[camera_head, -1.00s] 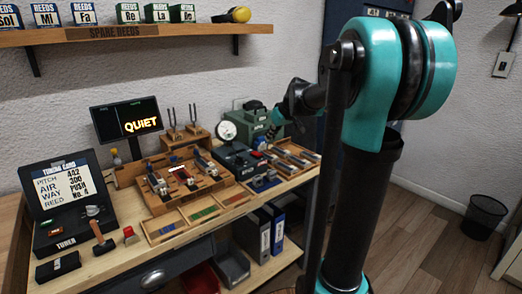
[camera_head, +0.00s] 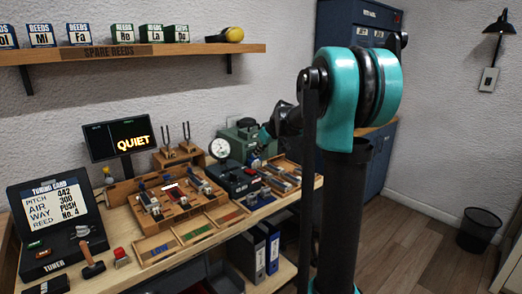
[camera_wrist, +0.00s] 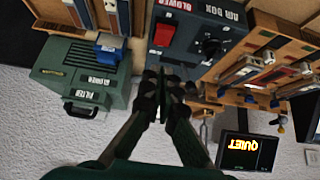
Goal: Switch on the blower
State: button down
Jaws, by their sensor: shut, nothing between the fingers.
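The dark air box (camera_wrist: 203,28) shows in the wrist view with a red rocker switch (camera_wrist: 164,35) under a BLOWER label and a round black knob (camera_wrist: 210,46). My gripper (camera_wrist: 168,78) is shut and empty, its fingertips just below the switch in the picture. I cannot tell whether they touch the box. In the head view the air box (camera_head: 231,181) stands on the bench, left of my arm's end. There my fingertips are too small to make out. The green blower unit (camera_wrist: 80,84), with a handle and FILTER label, is left of my gripper.
A round gauge (camera_head: 219,148) stands behind the air box. Wooden trays with reed parts (camera_head: 178,202) lie beside it. The lit QUIET screen (camera_head: 117,138) and the tuner case (camera_head: 56,222) are farther left. Open floor (camera_head: 420,235) lies right of the bench.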

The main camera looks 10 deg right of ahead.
send_over(253, 171)
jog(key=f, duration=0.4)
jog(key=shift+s+d+f, duration=0.15)
jog(key=shift+s, duration=0.25)
jog(key=shift+s+d+f, duration=0.15)
jog(key=shift+s+f, duration=0.05)
jog(key=shift+f, duration=0.8)
jog(key=shift+s+f, duration=0.1)
jog(key=shift+f, duration=0.55)
jog(key=shift+s+d+f, duration=0.1)
jog(key=shift+f, duration=0.3)
jog(key=shift+r, duration=0.15)
jog(key=shift+r, duration=0.7)
jog(key=shift+r, duration=0.15)
